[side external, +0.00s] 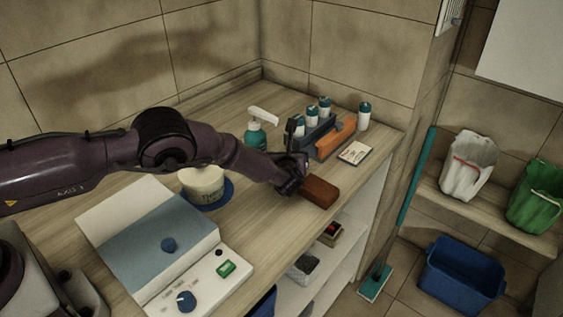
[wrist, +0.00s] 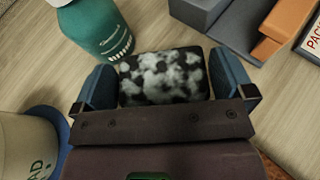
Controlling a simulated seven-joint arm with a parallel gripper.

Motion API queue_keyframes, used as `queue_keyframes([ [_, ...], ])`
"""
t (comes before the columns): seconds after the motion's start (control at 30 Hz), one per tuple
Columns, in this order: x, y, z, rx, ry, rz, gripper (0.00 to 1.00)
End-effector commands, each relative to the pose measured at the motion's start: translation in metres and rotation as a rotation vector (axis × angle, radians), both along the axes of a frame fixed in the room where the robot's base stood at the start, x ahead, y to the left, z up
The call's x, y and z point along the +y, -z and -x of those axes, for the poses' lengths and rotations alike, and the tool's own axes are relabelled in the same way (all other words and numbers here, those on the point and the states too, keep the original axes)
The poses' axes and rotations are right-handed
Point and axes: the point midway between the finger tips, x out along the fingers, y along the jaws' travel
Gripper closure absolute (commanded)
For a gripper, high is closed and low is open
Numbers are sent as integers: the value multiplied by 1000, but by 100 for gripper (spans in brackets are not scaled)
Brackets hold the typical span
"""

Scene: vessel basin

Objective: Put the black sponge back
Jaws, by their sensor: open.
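In the wrist view, a black block mottled with grey-white patches, seemingly the black sponge (wrist: 163,77), lies between the two blue fingers of my open gripper (wrist: 162,88). One finger is on each side of it; I cannot tell whether they touch it. In the side view, my gripper (side external: 291,172) is low over the counter, and I cannot make out the sponge there. A slate-grey holder (side external: 317,132) and an orange holder (side external: 335,137) stand behind and right of my gripper. They also show at the wrist view's top right.
A red-brown block (side external: 320,192) lies close right of my gripper near the counter's front edge. A teal pump bottle (side external: 255,135) stands behind; a white tub (side external: 203,186) is left. Several small bottles stand around the holders. A flat card (side external: 354,153) lies at right.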

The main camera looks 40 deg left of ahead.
Motion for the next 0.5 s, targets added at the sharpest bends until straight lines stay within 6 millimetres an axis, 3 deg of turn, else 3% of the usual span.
queue_keyframes([
  [0.4, 9, 6, -8, 1, 0, -1, 0],
  [0.5, 8, 5, -8, 1, 0, -1, 23],
])
